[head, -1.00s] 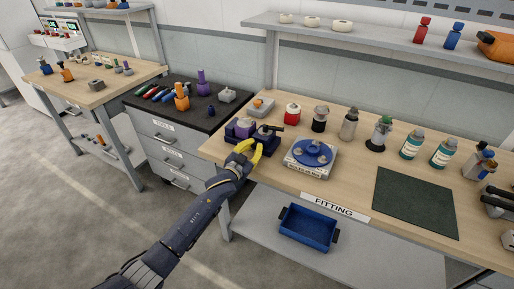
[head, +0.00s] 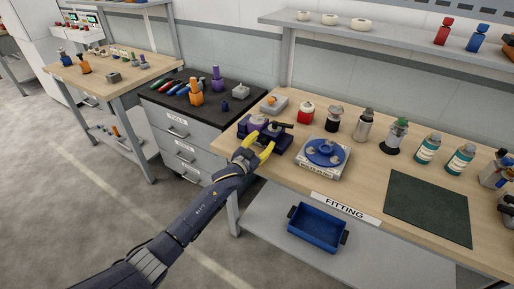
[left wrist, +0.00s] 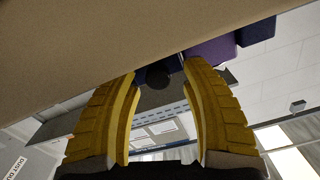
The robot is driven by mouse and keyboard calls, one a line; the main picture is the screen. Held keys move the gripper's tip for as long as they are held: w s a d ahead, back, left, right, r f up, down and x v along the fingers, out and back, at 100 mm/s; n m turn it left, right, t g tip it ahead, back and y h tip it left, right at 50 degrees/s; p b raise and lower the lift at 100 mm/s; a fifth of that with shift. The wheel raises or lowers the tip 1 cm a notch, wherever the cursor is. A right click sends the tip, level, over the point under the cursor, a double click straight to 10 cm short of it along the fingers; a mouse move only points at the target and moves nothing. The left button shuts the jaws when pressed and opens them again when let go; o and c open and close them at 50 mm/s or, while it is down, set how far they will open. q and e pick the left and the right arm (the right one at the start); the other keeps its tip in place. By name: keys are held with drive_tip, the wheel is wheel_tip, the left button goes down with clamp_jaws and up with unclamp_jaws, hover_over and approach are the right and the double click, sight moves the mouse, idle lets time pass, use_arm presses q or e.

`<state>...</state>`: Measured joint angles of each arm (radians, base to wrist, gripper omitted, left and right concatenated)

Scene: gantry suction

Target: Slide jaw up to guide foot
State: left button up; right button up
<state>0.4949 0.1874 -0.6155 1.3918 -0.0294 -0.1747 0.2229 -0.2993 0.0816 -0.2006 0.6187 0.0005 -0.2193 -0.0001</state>
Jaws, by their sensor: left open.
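A dark blue and purple fixture (head: 276,143) sits at the left end of the fitting bench; a black handle-like part (head: 284,125) sticks out on top. I cannot tell which part is the jaw and which the guide foot. My left gripper (head: 259,148), with yellow fingers, is open at the fixture's front left and partly covers it. In the left wrist view its fingers (left wrist: 160,72) stand apart. A dark round knob (left wrist: 157,78) shows between the tips, with a purple block (left wrist: 212,50) beyond. Contact is unclear. My right gripper is not in view.
Close right of the fixture is a blue round device on a white base (head: 325,153). Several bottles stand along the back, and a grey block with an orange top (head: 274,103) lies behind. A dark green mat (head: 428,208) is clear. A blue bin (head: 317,228) sits on the lower shelf.

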use_arm(q)
drive_tip(key=v, duration=1.1)
drive_tip(key=shift+s+a, duration=0.15)
drive_tip(key=shift+s, duration=0.2)
drive_tip(key=s+a+f+n+g+y, duration=0.15)
drive_tip(key=a+f, duration=0.25)
drive_tip(key=f, duration=0.6)
drive_tip(key=a+f+g+y, duration=0.15)
drive_tip(key=a+f, duration=0.25)
drive_tip(key=f, duration=0.5)
drive_tip(key=s+a+f+n+y, duration=0.15)
drive_tip(key=a+f, duration=0.25)
drive_tip(key=f, duration=0.6)
drive_tip(key=s+a+f+g+y, duration=0.2)
drive_tip(key=s+a+f+g, duration=0.15)
drive_tip(key=s+f, duration=0.7)
drive_tip(key=s+a+f+g+y, duration=0.1)
drive_tip(key=s+a+f+g, duration=0.15)
drive_tip(key=s+f, duration=0.85)
drive_tip(key=s+f+g, duration=0.1)
drive_tip(key=s+f, duration=0.3)
drive_tip(key=s, duration=0.8)
drive_tip(key=s+f+n+g, duration=0.1)
drive_tip(key=s+f, duration=0.4)
drive_tip(key=s, duration=0.8)
drive_tip(key=s+f+n+g, duration=0.1)
drive_tip(key=s+f+g, duration=0.2)
drive_tip(key=s, duration=1)
drive_tip(key=shift+f+y, duration=0.45)
drive_tip(key=shift+f, duration=0.3)
